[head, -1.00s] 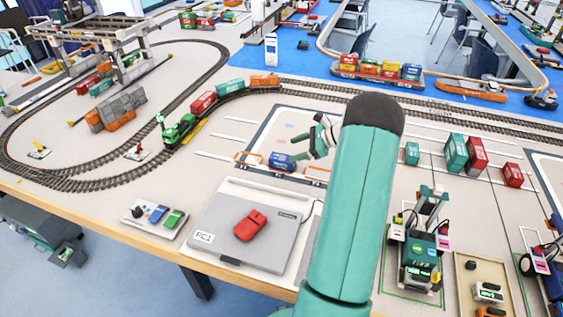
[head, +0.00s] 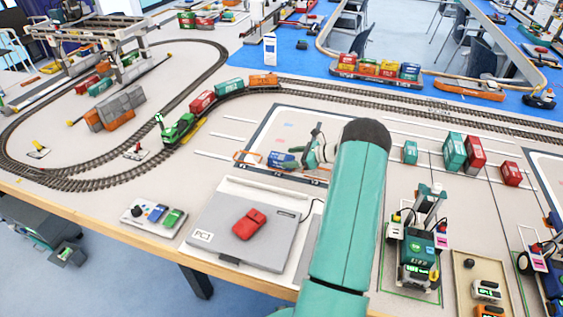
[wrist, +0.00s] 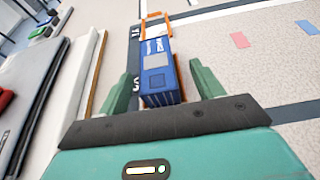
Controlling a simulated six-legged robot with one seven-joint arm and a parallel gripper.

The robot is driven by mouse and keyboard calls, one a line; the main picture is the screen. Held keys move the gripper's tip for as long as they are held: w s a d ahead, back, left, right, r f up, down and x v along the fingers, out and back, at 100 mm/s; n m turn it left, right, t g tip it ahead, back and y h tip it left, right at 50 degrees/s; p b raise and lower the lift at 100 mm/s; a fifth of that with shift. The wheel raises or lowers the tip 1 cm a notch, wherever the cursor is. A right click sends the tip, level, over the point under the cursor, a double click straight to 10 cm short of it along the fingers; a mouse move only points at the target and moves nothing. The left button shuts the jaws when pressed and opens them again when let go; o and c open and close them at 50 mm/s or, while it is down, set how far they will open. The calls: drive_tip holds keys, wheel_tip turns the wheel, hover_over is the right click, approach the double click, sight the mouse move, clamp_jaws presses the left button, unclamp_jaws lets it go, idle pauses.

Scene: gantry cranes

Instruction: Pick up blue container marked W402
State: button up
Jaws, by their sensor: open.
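The blue container (wrist: 158,72) lies between the two spread fingers of my gripper (wrist: 160,92) in the wrist view, with a finger on each side and gaps showing. Its marking is too small to read. In the head view the blue container (head: 281,160) sits on the marked bay behind the grey laptop, partly hidden by my gripper (head: 305,159). My gripper is open and low beside the container's right end. An orange frame (wrist: 155,26) shows at the container's far end.
A closed grey laptop (head: 208,210) with a red toy car on it lies in front of the bay. A teal container (head: 410,152) stands to the right. Train track (head: 330,92) runs behind. The floor right of the container is clear in the wrist view.

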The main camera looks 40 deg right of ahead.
sight(287, 158)
drive_tip(key=x, duration=0.4)
drive_tip(key=shift+w+a+f, duration=0.1)
drive_tip(key=shift+a, duration=0.25)
drive_tip(key=c, duration=1.1)
